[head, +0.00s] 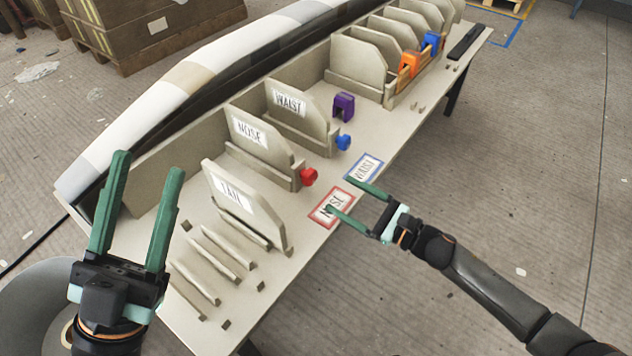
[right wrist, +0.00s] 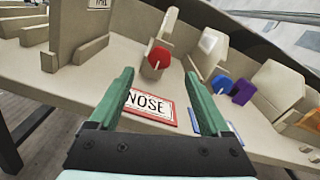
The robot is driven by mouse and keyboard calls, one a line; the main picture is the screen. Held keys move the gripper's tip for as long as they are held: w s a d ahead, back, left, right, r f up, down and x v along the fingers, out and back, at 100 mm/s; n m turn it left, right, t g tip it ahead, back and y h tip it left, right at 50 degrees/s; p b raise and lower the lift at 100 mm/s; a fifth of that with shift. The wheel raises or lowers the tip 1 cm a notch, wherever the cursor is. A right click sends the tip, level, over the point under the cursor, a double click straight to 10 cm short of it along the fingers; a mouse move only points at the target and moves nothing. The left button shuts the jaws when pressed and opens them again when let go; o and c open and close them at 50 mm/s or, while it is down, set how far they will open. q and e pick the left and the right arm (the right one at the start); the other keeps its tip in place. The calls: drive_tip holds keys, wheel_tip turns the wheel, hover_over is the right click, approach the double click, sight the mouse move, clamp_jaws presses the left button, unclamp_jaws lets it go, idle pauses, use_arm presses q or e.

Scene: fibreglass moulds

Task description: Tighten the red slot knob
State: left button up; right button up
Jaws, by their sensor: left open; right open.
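The red slot knob (head: 308,177) sticks out from the front end of the slot holding the upright board labelled NOSE (head: 250,131). In the right wrist view the red knob (right wrist: 158,57) is ahead of the fingers, apart from them. My right gripper (head: 345,196) is open and empty over the red-framed NOSE card (head: 322,219), in front of the knob. Its fingers also show in the right wrist view (right wrist: 160,103), either side of the NOSE card (right wrist: 150,105). My left gripper (head: 146,165) is open and empty at the left end of the table.
A blue knob (head: 343,142) sits at the WAIST board (head: 289,104), with a purple clamp (head: 343,106) beyond. The TAIL board (head: 243,203) stands nearer. Orange (head: 409,63) and blue (head: 432,42) clamps are farther back. A long mould (head: 205,75) runs behind the boards.

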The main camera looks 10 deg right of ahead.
sight(313, 179)
drive_tip(key=b+x, duration=0.1)
drive_tip(key=x, duration=0.7)
drive_tip(key=shift+w+a+b, duration=0.1)
drive_tip(key=shift+a+b, duration=0.05)
drive_tip(key=shift+b, duration=0.15)
drive_tip(key=shift+c, duration=0.3)
clamp_jaws()
